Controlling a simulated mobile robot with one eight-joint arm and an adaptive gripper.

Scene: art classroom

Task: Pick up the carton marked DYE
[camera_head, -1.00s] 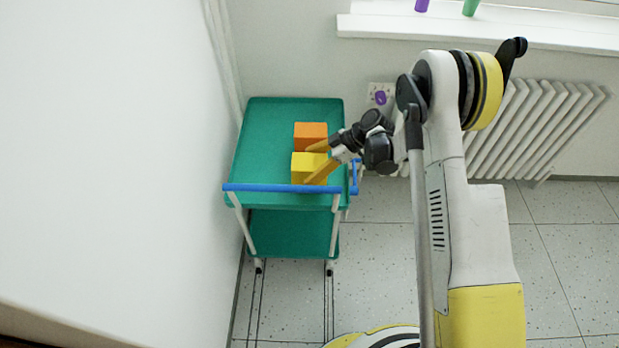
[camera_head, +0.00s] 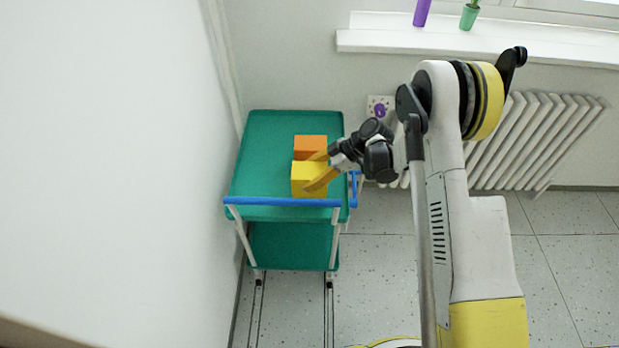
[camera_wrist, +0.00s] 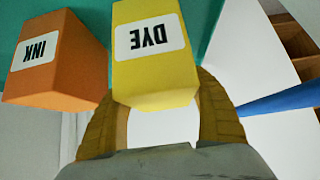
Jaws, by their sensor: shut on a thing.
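The carton marked DYE (camera_wrist: 150,60) is yellow with a white label, upside down in the wrist view. It also shows in the head view (camera_head: 304,180) at the front right of the green trolley's top (camera_head: 262,160). My gripper (camera_head: 314,170) has come from the right and is shut on this carton, with a yellow finger at each side of it in the wrist view. I cannot tell whether the carton is clear of the trolley. The fingertips are partly hidden behind the carton in the wrist view.
An orange carton marked INK (camera_wrist: 55,62) stands close behind the DYE carton in the head view (camera_head: 310,142). A blue handle bar (camera_head: 275,202) runs along the trolley's front. A wall is to the left. A radiator (camera_head: 535,135) is to the right.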

